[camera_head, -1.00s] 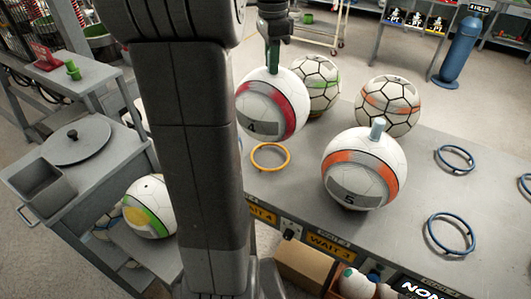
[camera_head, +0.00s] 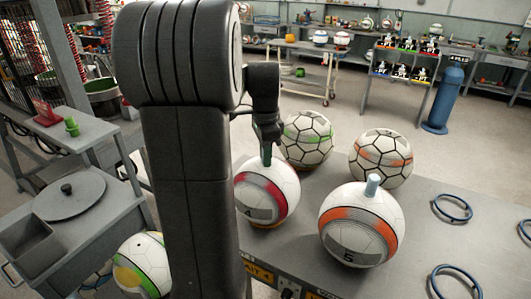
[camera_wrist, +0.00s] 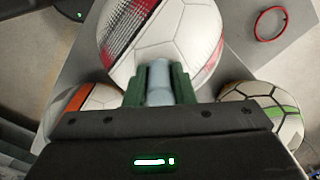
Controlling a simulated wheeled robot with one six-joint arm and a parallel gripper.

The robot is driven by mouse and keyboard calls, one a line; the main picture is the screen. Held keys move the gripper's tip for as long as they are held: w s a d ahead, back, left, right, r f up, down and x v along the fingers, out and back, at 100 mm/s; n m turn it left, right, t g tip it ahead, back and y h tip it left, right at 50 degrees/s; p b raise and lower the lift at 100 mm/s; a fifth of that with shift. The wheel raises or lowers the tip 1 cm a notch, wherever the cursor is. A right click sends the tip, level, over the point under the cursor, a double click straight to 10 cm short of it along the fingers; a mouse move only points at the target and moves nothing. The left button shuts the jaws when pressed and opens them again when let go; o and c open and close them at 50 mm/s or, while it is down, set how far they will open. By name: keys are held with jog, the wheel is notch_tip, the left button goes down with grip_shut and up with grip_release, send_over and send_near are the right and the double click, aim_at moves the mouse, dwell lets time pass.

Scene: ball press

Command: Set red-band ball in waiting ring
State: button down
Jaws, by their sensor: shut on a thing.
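The red-band ball (camera_head: 267,193) is white with a red band and a dark number panel, with a short stem on top. My gripper (camera_head: 266,154) is shut on that stem from above; in the wrist view its green fingers (camera_wrist: 158,84) clasp the grey-blue stem above the ball (camera_wrist: 160,35). The yellow-orange waiting ring (camera_head: 267,226) is mostly hidden under the ball; only a sliver of its front edge shows, by the WAIT 4 label. The ball looks upright and at or very close to the ring; exact contact cannot be told.
The orange-band ball (camera_head: 361,224) stands close at right on the grey table (camera_head: 445,275). Two patterned balls, one green (camera_head: 307,139) and one orange (camera_head: 381,158), stand behind. Empty blue rings (camera_head: 452,208) lie at right. A red ring (camera_wrist: 270,23) shows in the wrist view.

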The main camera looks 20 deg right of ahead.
jog(key=shift+f, duration=0.25)
jog(key=c, duration=1.2)
grip_release()
jog(key=shift+c, duration=0.2)
notch_tip(320, 180, up, 13)
jog(key=shift+f+b, duration=0.2)
jog(key=shift+b, duration=0.15)
jog(key=shift+f, duration=0.1)
notch_tip(320, 180, down, 13)
jog(key=shift+r, duration=0.2)
jog(key=shift+r+p, duration=0.35)
jog(key=shift+r, duration=0.05)
